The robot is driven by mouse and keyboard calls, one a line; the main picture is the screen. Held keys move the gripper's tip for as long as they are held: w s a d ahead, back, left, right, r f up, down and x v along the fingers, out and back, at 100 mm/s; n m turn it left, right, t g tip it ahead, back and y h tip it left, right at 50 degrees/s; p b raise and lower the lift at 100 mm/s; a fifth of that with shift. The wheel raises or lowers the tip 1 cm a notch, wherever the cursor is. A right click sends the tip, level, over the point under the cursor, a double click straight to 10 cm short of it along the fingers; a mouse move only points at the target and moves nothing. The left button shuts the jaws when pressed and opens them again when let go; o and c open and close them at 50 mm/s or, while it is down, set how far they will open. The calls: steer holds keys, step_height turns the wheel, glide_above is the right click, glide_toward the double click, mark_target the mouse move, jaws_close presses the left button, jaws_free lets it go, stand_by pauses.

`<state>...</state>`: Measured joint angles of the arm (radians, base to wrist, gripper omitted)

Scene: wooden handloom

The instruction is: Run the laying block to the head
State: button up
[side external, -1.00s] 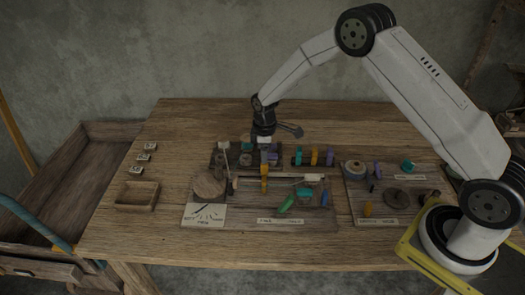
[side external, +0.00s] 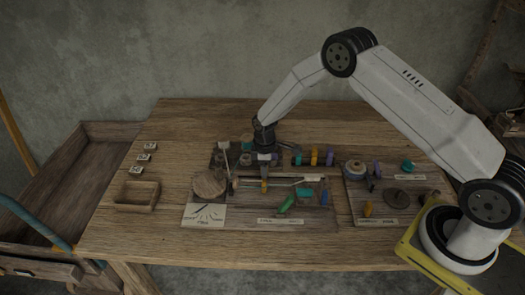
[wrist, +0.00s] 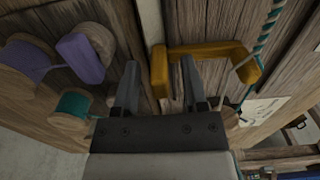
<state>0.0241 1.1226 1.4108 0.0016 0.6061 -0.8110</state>
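The yellow bracket-shaped piece, which looks like the laying block (wrist: 208,50), is in the upper middle of the wrist view. In the side view its yellow (side external: 264,185) shows just below my gripper (side external: 264,168). In the wrist view my gripper (wrist: 160,68) is open, and one leg of the yellow piece appears between its two fingers, with a gap on each side. I cannot tell whether a finger touches it. A twisted teal cord (wrist: 268,28) runs past the right end of the piece. Which end is the head is not clear.
Purple (wrist: 30,55) and teal (wrist: 72,106) spools are left of the fingers in the wrist view. In the side view, coloured pegs (side external: 314,157) stand right of my gripper, and a round wooden disc (side external: 209,183) lies left.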

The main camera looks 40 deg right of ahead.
jaws_close()
stand_by(1.3)
